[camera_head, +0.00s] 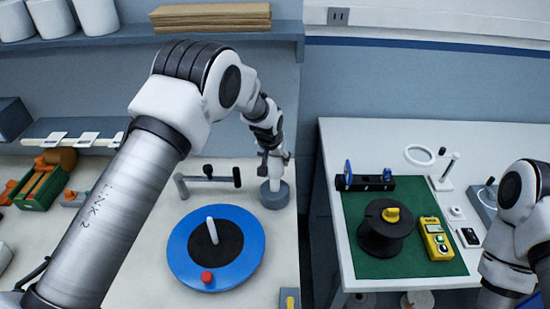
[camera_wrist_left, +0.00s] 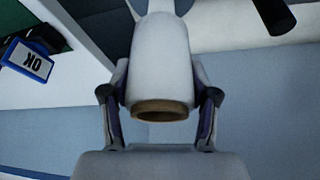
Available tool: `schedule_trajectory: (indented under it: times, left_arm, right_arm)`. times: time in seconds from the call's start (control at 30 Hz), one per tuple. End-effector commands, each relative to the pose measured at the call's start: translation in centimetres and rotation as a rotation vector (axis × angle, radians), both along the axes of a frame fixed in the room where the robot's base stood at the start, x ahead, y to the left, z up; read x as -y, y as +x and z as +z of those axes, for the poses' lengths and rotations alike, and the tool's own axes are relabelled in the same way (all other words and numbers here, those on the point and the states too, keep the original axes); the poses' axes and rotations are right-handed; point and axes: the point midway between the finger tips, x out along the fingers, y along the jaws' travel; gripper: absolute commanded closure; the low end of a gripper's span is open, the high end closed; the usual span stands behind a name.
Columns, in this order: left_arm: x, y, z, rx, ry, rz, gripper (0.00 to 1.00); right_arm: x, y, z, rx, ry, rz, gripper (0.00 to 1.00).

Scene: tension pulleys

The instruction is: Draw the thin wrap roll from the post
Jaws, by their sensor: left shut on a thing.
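The thin wrap roll (camera_wrist_left: 160,70) is a white roll with a brown cardboard core end, seen in the left wrist view. My left gripper (camera_wrist_left: 160,112) is shut on it, with one finger on each side. In the head view my left gripper (camera_head: 273,158) is above a round grey base (camera_head: 273,196) at the right edge of the left table. I cannot tell whether the post is still inside the roll. My right arm shows at the right edge, but its gripper is out of view.
A blue turntable (camera_head: 185,262) with a white peg and a red knob lies left of the base. A grey bar with a dark handle (camera_head: 237,177) stands close beside my gripper.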

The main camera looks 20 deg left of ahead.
Motion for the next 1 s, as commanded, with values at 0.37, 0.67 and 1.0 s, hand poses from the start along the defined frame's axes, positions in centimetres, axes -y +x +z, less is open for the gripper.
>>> schedule_trajectory:
  times: [0.37,0.67,1.0]
  left_arm:
    - [0.0,0.0,2.3,0.0,0.0,0.0,0.8]
    - [0.0,0.0,3.6,0.0,0.0,0.0,0.8]
    - [0.0,0.0,3.9,0.001,0.0,0.0,0.8]
  right_arm:
    - [0.0,0.0,1.5,0.0,0.0,0.0,1.0]
    - [0.0,0.0,2.1,0.0,0.0,0.0,1.0]
    - [0.0,0.0,2.4,0.0,0.0,0.0,1.0]
